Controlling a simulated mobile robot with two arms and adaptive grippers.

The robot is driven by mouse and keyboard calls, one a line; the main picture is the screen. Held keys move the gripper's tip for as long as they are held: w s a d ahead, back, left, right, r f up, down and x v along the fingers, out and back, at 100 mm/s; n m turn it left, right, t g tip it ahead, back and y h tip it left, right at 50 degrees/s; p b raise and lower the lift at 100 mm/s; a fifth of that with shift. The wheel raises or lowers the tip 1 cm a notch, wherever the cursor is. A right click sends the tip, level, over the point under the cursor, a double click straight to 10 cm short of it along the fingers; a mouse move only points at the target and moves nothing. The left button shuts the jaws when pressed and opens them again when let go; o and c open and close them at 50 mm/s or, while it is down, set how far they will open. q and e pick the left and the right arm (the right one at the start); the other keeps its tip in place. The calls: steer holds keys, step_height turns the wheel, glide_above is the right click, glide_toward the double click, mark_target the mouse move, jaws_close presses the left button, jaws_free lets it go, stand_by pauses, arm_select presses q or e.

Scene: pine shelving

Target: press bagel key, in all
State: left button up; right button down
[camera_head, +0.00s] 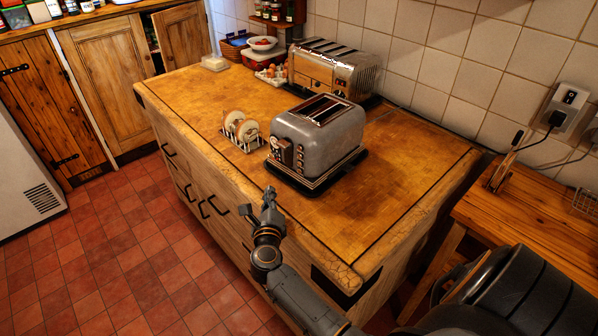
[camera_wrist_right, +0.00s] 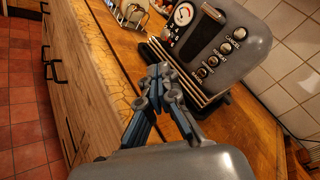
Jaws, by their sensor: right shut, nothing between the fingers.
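The grey toaster (camera_head: 325,138) stands on the wooden counter, with its control panel (camera_head: 285,155) on the end toward the lower left. In the right wrist view the toaster (camera_wrist_right: 262,30) shows a round dial (camera_wrist_right: 183,14), a dark lever slot and a slanted row of several small round keys (camera_wrist_right: 213,60). My right gripper (camera_head: 269,193) is shut and empty, in front of and apart from the panel, near the counter's front edge. Its closed fingertips (camera_wrist_right: 160,72) show below the panel. My left gripper is out of view.
A rack with bagels (camera_head: 241,131) stands left of the toaster. A second, shiny toaster (camera_head: 335,68) stands behind, near the tiled wall. The wooden counter (camera_head: 400,175) is clear to the right. Drawer handles (camera_head: 212,206) stick out from its front.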

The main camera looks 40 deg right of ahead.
mark_target(300, 171)
steer(key=shift+w+d, duration=0.25)
steer(key=shift+d, duration=1.15)
steer(key=shift+w+d, duration=0.2)
steer(key=shift+d, duration=1.15)
steer(key=shift+w+d, duration=0.25)
steer(key=shift+d, duration=1.15)
steer(key=shift+d, duration=0.1)
steer(key=shift+d, duration=0.3)
steer(key=shift+w+d+p, duration=0.1)
steer(key=shift+d+p, duration=0.2)
steer(key=shift+d, duration=0.1)
steer(key=shift+a, duration=0.8)
